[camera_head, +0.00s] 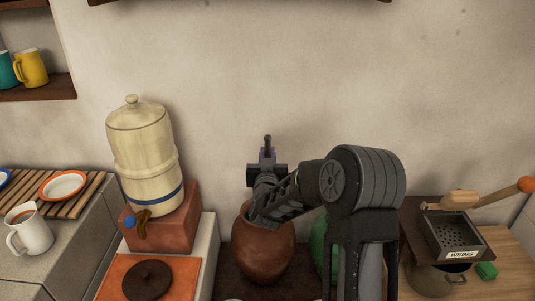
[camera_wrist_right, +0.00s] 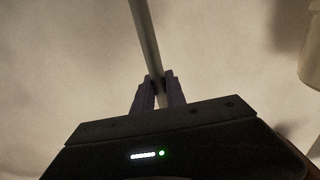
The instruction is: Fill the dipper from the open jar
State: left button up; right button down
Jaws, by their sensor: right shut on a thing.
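The open jar (camera_head: 262,250) is a round reddish-brown pot on a dark surface at the bottom middle of the head view. My arm crosses its mouth, so its contents are hidden. My right gripper (camera_head: 267,158) is above the jar's mouth. In the right wrist view the right gripper (camera_wrist_right: 157,88) is shut on a thin grey rod (camera_wrist_right: 144,30), which looks like the dipper's handle. The handle's dark tip (camera_head: 267,141) stands above the gripper in the head view. The dipper's bowl is hidden. My left gripper is not in view.
A cream crock (camera_head: 142,150) with a tap stands on a red block (camera_head: 172,225) at left. A dark round lid (camera_head: 147,279) lies on an orange mat. A green object (camera_head: 319,243) is partly behind my arm. A WRING tray (camera_head: 455,236) and pot are at right.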

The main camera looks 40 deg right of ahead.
jog(key=shift+f, duration=0.1)
notch_tip(320, 180, down, 21)
jog(key=b, duration=1.8)
jog(key=shift+b, duration=0.4)
jog(key=shift+f, duration=0.1)
jog(key=shift+f+b, duration=0.45)
jog(key=shift+b, duration=0.25)
jog(key=shift+r, duration=0.1)
dwell(1.0)
